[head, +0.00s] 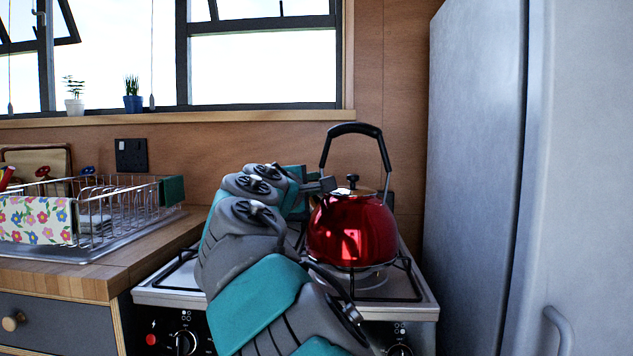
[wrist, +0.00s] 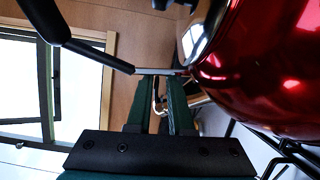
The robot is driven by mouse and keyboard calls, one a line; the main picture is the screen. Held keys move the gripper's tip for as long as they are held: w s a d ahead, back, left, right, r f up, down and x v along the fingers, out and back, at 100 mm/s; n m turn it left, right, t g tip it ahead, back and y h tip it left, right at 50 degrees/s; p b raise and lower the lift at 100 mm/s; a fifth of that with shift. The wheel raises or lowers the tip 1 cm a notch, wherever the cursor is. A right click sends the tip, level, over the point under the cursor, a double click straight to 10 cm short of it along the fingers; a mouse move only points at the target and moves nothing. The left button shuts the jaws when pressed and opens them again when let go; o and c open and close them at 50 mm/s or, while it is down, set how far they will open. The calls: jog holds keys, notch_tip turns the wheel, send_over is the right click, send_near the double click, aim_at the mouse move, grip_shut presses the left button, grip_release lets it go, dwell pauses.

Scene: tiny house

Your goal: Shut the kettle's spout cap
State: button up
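The red kettle (head: 350,232) stands upright on the stove, with its black handle (head: 352,130) raised and a black knob (head: 352,179) on its lid. In the wrist view its shiny red body (wrist: 275,65) fills the right side, and part of the black handle (wrist: 85,45) crosses the upper left. My gripper (wrist: 160,82) has its two dark green fingers apart beside the kettle, with no object clearly held between them. In the head view my arm reaches to the kettle's upper left side. I cannot make out the spout or its cap clearly.
The stove (head: 175,285) has black grates around the kettle. A tall grey fridge (head: 480,180) stands close on the right. A dish rack (head: 130,205) sits on the wooden counter (head: 110,270) at left. A wall and a window (head: 262,65) are behind.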

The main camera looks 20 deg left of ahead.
jog(key=shift+w, duration=0.1)
jog(key=shift+c, duration=0.2)
grip_shut()
